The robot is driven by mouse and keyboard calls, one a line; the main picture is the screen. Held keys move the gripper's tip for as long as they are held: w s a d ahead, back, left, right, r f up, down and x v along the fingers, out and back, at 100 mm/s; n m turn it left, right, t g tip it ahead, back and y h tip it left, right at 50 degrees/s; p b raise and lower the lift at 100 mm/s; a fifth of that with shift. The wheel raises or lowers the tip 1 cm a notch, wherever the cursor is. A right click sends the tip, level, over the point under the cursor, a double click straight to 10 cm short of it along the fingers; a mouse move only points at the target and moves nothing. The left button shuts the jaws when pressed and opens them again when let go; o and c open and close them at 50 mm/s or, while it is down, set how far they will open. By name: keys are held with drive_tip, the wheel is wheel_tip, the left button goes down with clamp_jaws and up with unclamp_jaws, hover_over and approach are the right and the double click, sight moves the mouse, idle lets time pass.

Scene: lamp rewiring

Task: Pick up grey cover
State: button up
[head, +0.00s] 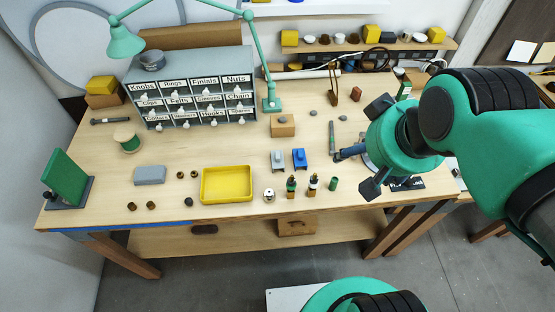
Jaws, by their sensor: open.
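A small grey piece (278,160) that looks like a cover stands on the table, just left of a similar blue piece (299,159). My gripper (373,148) hangs over the right part of the table, to the right of both pieces and apart from them. Its dark fingers are spread wide, with no held thing visible between them. It hides part of the table beneath it, including part of a round object and a blue-handled tool (349,153).
A yellow tray (226,185) lies at the front middle, with a flat grey block (149,175) to its left. Small sockets and bulb parts (291,187) stand in front of the grey and blue pieces. A labelled drawer cabinet (190,90), green lamp (270,102) and wooden block (282,125) stand behind.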

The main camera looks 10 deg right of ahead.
drive_tip(key=w+a+g+p, duration=0.2)
drive_tip(key=w+a, duration=0.1)
drive_tip(key=w, duration=0.6)
drive_tip(key=g+p, duration=0.4)
hover_over(277, 158)
drive_tip(key=w+d, duration=0.1)
wheel_tip(277, 158, down, 19)
drive_tip(key=shift+w, duration=0.1)
drive_tip(key=shift+f+b, duration=0.4)
drive_tip(key=shift+f, duration=3.85)
drive_tip(key=shift+d+f, duration=0.15)
drive_tip(key=shift+f, duration=2.45)
